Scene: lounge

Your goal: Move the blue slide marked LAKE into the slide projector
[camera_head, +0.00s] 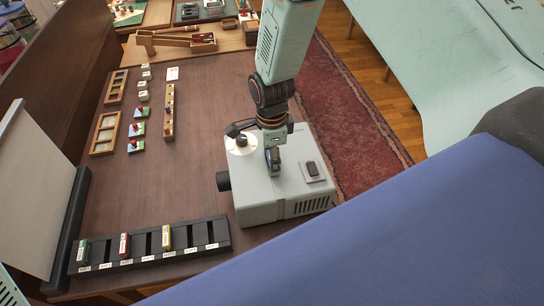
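The slide projector (258,197) is a pale grey box with a dark lens on its left side, standing at the right edge of the brown table. My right gripper (273,160) points down at the projector's top. Its fingers look close together, but I cannot tell whether they hold anything. No blue slide marked LAKE can be made out; the gripper may hide it. A black slotted rack (205,235) at the front holds a green slide (82,252), a red slide (124,244) and a yellow slide (166,237). My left gripper is not in view.
A white screen (32,190) stands at the left. Wooden trays (105,133), small blocks and pegged pieces (137,129) lie at the back left. The table middle (185,185) is clear. A large blue surface (390,235) fills the lower right. A red rug (345,115) lies beyond.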

